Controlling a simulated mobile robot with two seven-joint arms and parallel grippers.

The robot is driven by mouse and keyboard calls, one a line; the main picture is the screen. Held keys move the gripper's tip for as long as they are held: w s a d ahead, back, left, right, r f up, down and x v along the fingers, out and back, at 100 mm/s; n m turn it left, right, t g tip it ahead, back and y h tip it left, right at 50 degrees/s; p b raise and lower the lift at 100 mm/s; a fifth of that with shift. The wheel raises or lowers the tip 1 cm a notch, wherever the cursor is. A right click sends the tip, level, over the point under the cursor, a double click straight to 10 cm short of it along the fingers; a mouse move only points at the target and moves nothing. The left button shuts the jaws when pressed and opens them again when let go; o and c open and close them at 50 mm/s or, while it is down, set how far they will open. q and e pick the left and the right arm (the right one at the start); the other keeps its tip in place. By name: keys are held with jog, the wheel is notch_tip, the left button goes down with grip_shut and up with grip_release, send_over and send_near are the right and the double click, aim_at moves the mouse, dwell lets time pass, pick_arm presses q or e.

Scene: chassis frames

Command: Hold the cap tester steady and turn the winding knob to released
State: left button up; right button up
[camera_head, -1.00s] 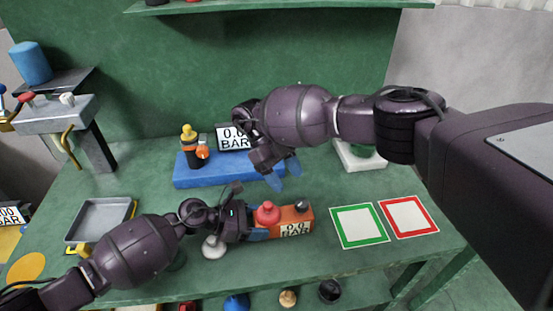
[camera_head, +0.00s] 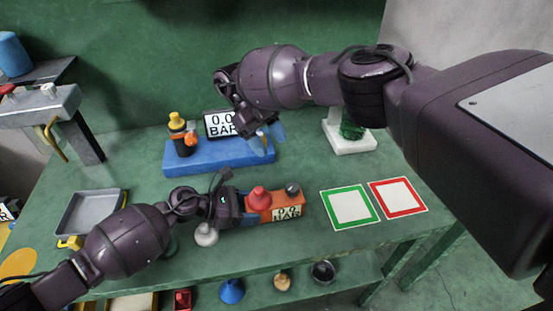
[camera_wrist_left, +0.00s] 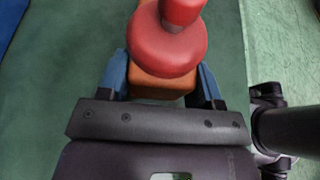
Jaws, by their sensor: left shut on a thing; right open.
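The cap tester appears to be the orange block (camera_head: 262,201) with a 0.0 BAR label on its front, lying on the green bench. A red knob (camera_head: 258,197) stands on its left part and a dark round knob (camera_head: 293,188) on its right end. I cannot tell which is the winding knob, or its setting. My left gripper (camera_head: 243,205) is shut on the block's left end. In the left wrist view its blue fingers flank the orange body (camera_wrist_left: 160,86) below the red knob (camera_wrist_left: 168,45). My right gripper (camera_head: 268,138) is open and empty, beyond and above the block.
A blue base (camera_head: 205,157) carries a black, yellow and orange fitting (camera_head: 182,136) and a 0.0 BAR display (camera_head: 218,124). Green (camera_head: 349,208) and red (camera_head: 398,197) framed squares lie right of the block. A grey tray (camera_head: 88,213) is at left. A white knob-like piece (camera_head: 206,234) stands near the front.

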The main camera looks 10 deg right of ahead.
aim_at(292, 186)
jog(key=shift+s+d+r+t+y, duration=0.95)
jog(key=shift+d+r+t, duration=0.3)
jog(key=shift+d, duration=0.7)
jog(key=shift+t+y, duration=0.35)
jog(key=shift+t, duration=0.2)
jog(key=s+f, duration=0.1)
jog(key=f, duration=0.2)
jog(key=s+f, duration=0.2)
jog(key=f, duration=0.2)
jog(key=s+f, duration=0.2)
jog(key=f, duration=0.1)
jog(key=shift+d+f, duration=0.15)
jog(key=shift+f, duration=0.2)
jog(key=c, duration=0.9)
jog(key=shift+c, duration=0.2)
